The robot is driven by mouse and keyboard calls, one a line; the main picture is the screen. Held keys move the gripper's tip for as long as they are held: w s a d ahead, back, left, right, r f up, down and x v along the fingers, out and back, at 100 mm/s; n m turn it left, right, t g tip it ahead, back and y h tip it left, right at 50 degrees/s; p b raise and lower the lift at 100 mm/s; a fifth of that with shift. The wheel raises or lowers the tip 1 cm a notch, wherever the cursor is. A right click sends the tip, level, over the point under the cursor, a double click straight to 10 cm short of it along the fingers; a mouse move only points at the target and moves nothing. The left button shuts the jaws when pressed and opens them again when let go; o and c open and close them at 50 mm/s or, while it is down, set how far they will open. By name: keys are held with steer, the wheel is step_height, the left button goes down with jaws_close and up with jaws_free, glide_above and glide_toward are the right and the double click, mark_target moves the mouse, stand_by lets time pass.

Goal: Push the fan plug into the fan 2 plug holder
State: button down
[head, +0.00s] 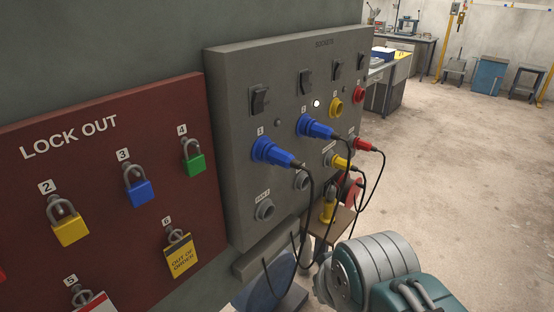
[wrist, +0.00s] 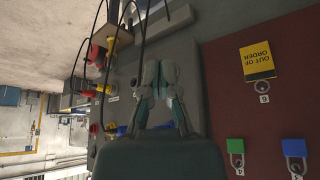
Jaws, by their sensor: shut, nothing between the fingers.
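Two blue plugs sit in the grey socket panel (head: 235,110) in the head view: a nearer one (head: 272,151) and a farther one (head: 316,127). Both have black cables hanging down; I cannot tell which is the fan plug. Below the nearer plug is an empty grey round holder (head: 264,210) under a small label that seems to read FAN 2. A second grey holder (head: 302,181) is partly hidden by cable. My gripper (wrist: 159,68) is shut and empty in the wrist view, in front of the panel. Its fingertips do not show in the head view.
A yellow plug (head: 340,161) and a red plug (head: 363,145) are at the panel's right, cables hanging. The red lock-out board (head: 105,190) with padlocks is left. A small stand (head: 342,222) is below the panel. Open floor (head: 460,170) lies right.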

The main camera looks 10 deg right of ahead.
mark_target(300, 167)
stand_by(0.3)
steer(key=c, duration=0.5)
jaws_free()
steer(key=shift+a, duration=0.1)
steer(key=shift+c, duration=0.2)
steer(key=o, duration=0.5)
steer(key=shift+w+a+f+y, duration=0.2)
steer(key=shift+a+y, duration=0.05)
steer(key=shift+y, duration=0.05)
steer(key=shift+o, duration=0.2)
steer(key=w+a+m+g+y, duration=0.1)
steer(key=w+a+m+y, duration=0.1)
steer(key=w+a+y, duration=0.2)
steer(key=shift+w+a+g+y, duration=0.15)
steer(key=shift+w+g+y, duration=0.2)
steer(key=shift+y, duration=0.25)
steer(key=w+d+r+m+t+y, duration=0.2)
steer(key=w+d+r+m+t, duration=0.1)
steer(key=w, duration=0.6)
steer(key=w+d+r+m+t+y, duration=0.2)
steer(key=w+d+m+t, duration=0.3)
steer(key=w, duration=0.5)
steer(key=d+r+t, duration=0.1)
steer(key=d+t, duration=0.1)
steer(key=d, duration=0.1)
steer(key=shift+m+t+y, duration=0.35)
steer(key=shift+m+y, duration=0.05)
steer(key=shift+w+a+r, duration=0.1)
steer(key=shift+a, duration=0.1)
